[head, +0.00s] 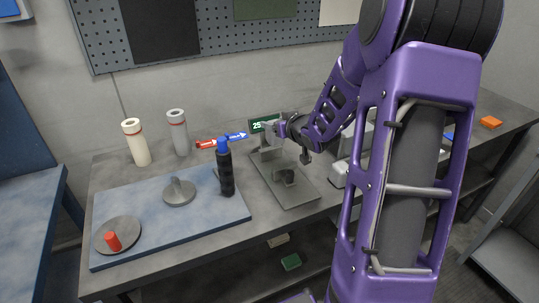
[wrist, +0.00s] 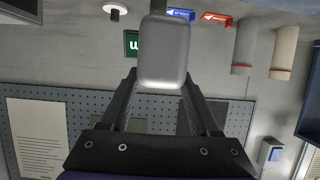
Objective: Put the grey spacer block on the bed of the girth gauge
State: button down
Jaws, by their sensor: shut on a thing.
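My gripper (head: 271,129) is shut on the grey spacer block (wrist: 163,58), a rounded light grey piece that sticks out beyond the fingertips (wrist: 160,88) in the wrist view. In the head view the gripper is at the back of the bench, pointing left, above the girth gauge's grey base plate (head: 296,193). The gauge's green display (head: 257,126) is partly behind the gripper; it also shows in the wrist view (wrist: 131,43).
Left of the gauge stands a black post (head: 226,174) with red and blue arrows. A blue mat (head: 150,236) carries two grey discs, one with a red peg (head: 112,241). Two cylinders (head: 135,143) (head: 178,133) stand behind. An orange block (head: 490,122) lies far right.

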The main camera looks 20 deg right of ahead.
jog(key=f, duration=0.2)
jog(key=f+b, duration=0.1)
jog(key=f, duration=0.2)
jog(key=shift+w+d+f, duration=0.25)
jog(key=shift+d+f, duration=0.05)
jog(key=shift+d, duration=0.1)
jog(key=shift+f+b, duration=0.55)
jog(key=shift+f, duration=1.45)
jog(key=shift+f, duration=0.25)
jog(key=shift+c, duration=0.6)
grip_release()
jog(key=shift+r, duration=0.1)
